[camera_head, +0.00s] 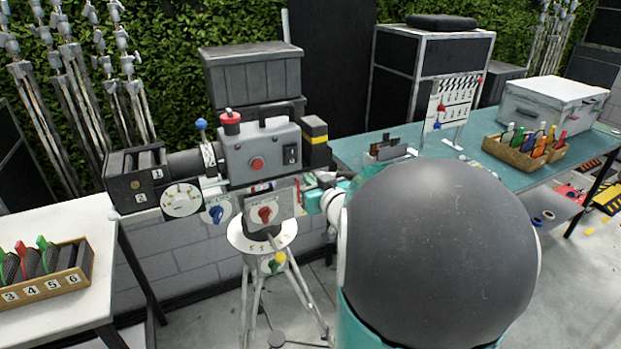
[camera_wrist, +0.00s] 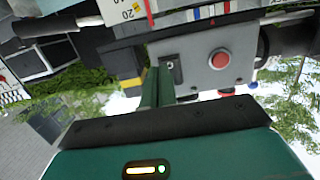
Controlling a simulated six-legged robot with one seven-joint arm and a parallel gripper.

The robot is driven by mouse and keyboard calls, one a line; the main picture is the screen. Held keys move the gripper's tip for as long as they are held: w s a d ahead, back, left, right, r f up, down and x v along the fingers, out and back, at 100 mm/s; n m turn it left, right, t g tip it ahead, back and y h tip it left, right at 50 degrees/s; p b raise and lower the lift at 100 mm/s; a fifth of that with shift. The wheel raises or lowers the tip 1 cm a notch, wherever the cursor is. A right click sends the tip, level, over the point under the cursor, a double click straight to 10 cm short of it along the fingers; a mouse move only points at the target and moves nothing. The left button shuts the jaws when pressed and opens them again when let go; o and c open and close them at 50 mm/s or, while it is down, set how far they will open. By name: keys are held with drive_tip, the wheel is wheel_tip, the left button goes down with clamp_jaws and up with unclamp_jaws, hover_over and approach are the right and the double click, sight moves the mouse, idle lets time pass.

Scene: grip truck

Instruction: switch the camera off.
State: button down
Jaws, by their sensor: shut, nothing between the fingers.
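The camera (camera_head: 260,140) is a grey box on a tripod, with a round red button (camera_head: 257,164) on its side. Beside the button is a small black switch plate (camera_head: 290,154). In the wrist view the camera body (camera_wrist: 200,62) appears upside down, with the red button (camera_wrist: 219,60) and the switch plate (camera_wrist: 172,70). My gripper (camera_wrist: 158,74) is shut and empty; its green fingers point at the camera body beside the switch plate. I cannot tell whether they touch it. In the head view my arm hides most of the gripper.
Below the camera body are a red knob (camera_head: 264,214) and a blue knob (camera_head: 216,212). A white table (camera_head: 90,215) stands at left. Tripods lean against the hedge.

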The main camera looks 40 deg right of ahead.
drive_tip(key=s+a+f, duration=0.1)
drive_tip(key=s+a, duration=0.1)
drive_tip(key=s, duration=0.5)
drive_tip(key=shift+s+a, duration=0.15)
drive_tip(key=shift+s, duration=0.15)
drive_tip(key=shift+s+f, duration=0.1)
drive_tip(key=w+a+r+g, duration=0.15)
drive_tip(key=a+g, duration=0.35)
drive_tip(key=a, duration=0.8)
drive_tip(key=s+a+n+g+y, duration=0.1)
drive_tip(key=s+a+g+y, duration=0.1)
drive_tip(key=s+a, duration=0.3)
drive_tip(key=s+a+n+g+y, duration=0.2)
drive_tip(key=s+a, duration=0.3)
drive_tip(key=a, duration=0.6)
drive_tip(key=shift+f+g+y, duration=0.25)
drive_tip(key=shift+g+y, duration=0.05)
drive_tip(key=shift+g, duration=0.3)
